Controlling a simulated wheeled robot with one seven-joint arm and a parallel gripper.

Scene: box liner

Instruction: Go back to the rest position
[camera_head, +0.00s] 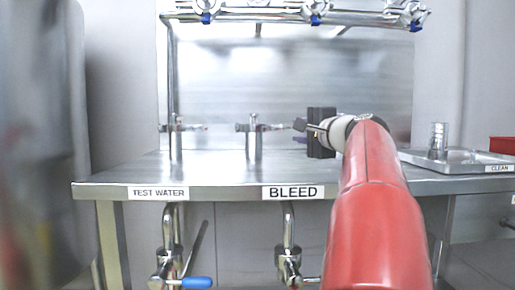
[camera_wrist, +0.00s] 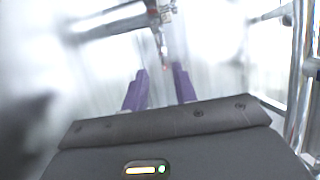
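My red arm reaches over the steel bench, and my dark gripper (camera_head: 300,140) is above the bench's right-middle part, its purple fingers pointing left. In the wrist view my gripper (camera_wrist: 160,84) has its two purple fingers apart, with nothing held between them. A blurred metal fitting (camera_wrist: 162,45) shows beyond the fingertips. No rest position is marked in either view.
The steel bench (camera_head: 120,181) carries two upright taps, one at left (camera_head: 175,135) and one at middle (camera_head: 254,135). A tray (camera_head: 470,162) with a clear glass (camera_head: 438,138) lies at right. Pipework with valves (camera_head: 315,15) hangs overhead. A blurred grey column fills the left edge.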

